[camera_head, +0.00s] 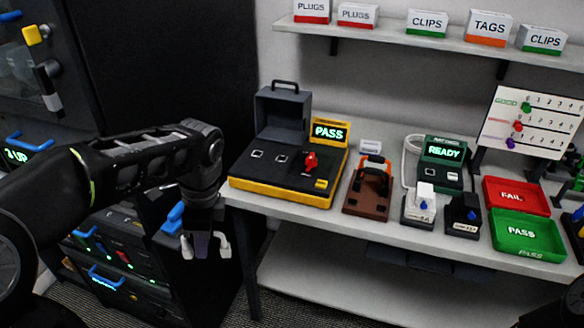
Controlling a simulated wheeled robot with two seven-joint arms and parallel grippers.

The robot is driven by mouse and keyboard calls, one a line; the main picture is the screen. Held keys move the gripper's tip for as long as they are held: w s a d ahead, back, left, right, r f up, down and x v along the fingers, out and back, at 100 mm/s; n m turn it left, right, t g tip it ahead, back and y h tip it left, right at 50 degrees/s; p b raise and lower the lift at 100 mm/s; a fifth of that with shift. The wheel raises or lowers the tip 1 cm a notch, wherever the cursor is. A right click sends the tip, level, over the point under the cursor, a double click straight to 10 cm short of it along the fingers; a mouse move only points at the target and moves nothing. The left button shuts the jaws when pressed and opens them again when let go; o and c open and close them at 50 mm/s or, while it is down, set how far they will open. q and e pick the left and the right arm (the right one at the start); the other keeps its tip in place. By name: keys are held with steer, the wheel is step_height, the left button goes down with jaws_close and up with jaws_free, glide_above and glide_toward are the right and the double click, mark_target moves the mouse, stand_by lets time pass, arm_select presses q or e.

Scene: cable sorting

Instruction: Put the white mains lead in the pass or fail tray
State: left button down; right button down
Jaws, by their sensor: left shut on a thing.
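My left gripper (206,246) hangs in front of the dark cabinet, left of the table's front edge. Its pale fingertips are apart, with a small grey-purple thing (201,241) between them; I cannot tell what it is. The red FAIL tray (540,206) and the green PASS tray (510,246) lie on the right of the table, FAIL behind PASS; both look empty. A white cable (405,153) loops beside the READY tester (442,153). I cannot tell whether it is the white mains lead; no other white lead shows clearly. My right gripper is out of view.
A yellow-and-black tester (283,188) showing PASS stands on the table's left. A brown fixture (367,192), a white block (419,208) and a black block (462,217) stand to its right. The cabinet (160,70) has blue-handled drawers. A shelf (440,45) holds labelled boxes.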

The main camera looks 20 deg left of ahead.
arm_select(q)
steer(key=w+d+f+n, duration=0.3)
steer(key=d+f+n, duration=0.1)
steer(key=f, duration=0.3)
steer(key=w+d+f+n+h, duration=0.1)
steer(key=w+d+f+n, duration=0.3)
steer(key=f, duration=0.4)
steer(key=w+d+f+n+g, duration=0.1)
steer(key=w+d+f+n, duration=0.2)
steer(key=d+f+n, duration=0.2)
step_height(320, 180, down, 3)
steer(key=shift+w+d+r, duration=0.1)
steer(key=shift+w+d, duration=0.05)
steer(key=shift+d, duration=0.7)
